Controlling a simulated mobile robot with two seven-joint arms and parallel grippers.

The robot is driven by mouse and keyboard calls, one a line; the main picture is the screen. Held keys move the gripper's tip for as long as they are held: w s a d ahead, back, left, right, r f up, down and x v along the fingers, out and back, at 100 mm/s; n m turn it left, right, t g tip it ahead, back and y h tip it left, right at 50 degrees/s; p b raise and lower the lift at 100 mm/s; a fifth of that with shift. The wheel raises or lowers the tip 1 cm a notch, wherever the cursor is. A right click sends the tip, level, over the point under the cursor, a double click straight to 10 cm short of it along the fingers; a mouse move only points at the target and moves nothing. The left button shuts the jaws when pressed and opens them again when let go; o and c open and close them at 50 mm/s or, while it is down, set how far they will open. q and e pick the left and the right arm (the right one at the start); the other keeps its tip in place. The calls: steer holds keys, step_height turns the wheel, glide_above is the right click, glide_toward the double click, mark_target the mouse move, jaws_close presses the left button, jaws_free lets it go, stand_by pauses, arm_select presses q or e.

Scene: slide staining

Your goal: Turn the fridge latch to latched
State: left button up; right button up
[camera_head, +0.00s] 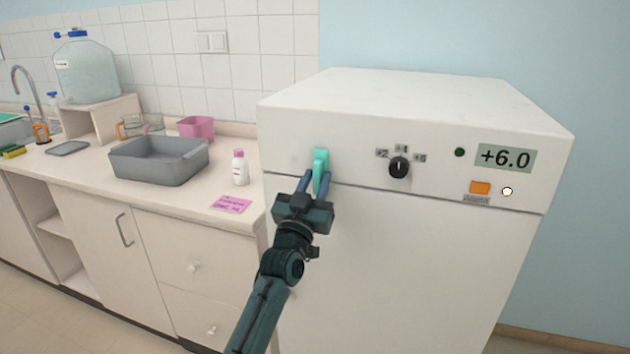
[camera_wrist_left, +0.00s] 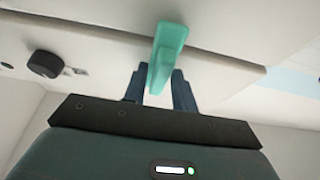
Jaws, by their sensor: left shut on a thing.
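The white fridge (camera_head: 400,270) stands at the centre right with its door closed. The teal fridge latch (camera_head: 320,161) is on the front, at the left of the panel, and hangs roughly upright across the seam above the door. It also shows in the left wrist view (camera_wrist_left: 169,45). My left gripper (camera_head: 318,184) is shut on the latch's lower part, with a finger on each side of it. My right gripper is not in view.
The fridge panel has a black knob (camera_head: 399,167), a display (camera_head: 505,158) reading +6.0 and an orange switch (camera_head: 480,187). On the counter to the left are a grey basin (camera_head: 158,166), a white bottle (camera_head: 239,170) and a pink note (camera_head: 231,204).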

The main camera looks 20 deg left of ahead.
arm_select(q)
steer(key=shift+f+n, duration=0.1)
steer(key=shift+n, duration=0.2)
steer(key=o, duration=0.8)
steer(key=shift+c, duration=0.2)
steer(key=p+v, duration=0.3)
steer(key=v, duration=1)
steer(key=s+d+f+m+g+h, duration=0.2)
steer(key=s+d+f+g, duration=0.2)
steer(key=s+f+g, duration=0.8)
steer(key=s+f, duration=1.1)
steer(key=f, duration=0.2)
steer(key=shift+m, duration=0.4)
